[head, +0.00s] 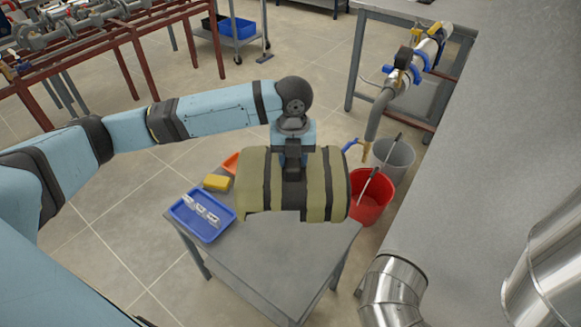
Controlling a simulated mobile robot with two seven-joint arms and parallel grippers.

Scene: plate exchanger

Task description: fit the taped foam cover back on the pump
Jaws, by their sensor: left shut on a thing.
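The foam cover (257,185) is a rounded khaki piece with black tape bands. It is at the middle of the head view, over the grey table. My left gripper (293,168) comes down on its top from above and is shut on it; the fingertips are hard to make out against a dark band. I cannot tell whether the cover touches the tabletop. I cannot make out a pump for certain. My right gripper is not in view.
The small grey table (275,255) bears a blue tray (190,222) with clear pieces, a yellow sponge (217,182) and an orange item (231,163). A red bucket (371,205) and a grey bucket (393,165) stand behind right. A metal pipe elbow (392,290) is at front right.

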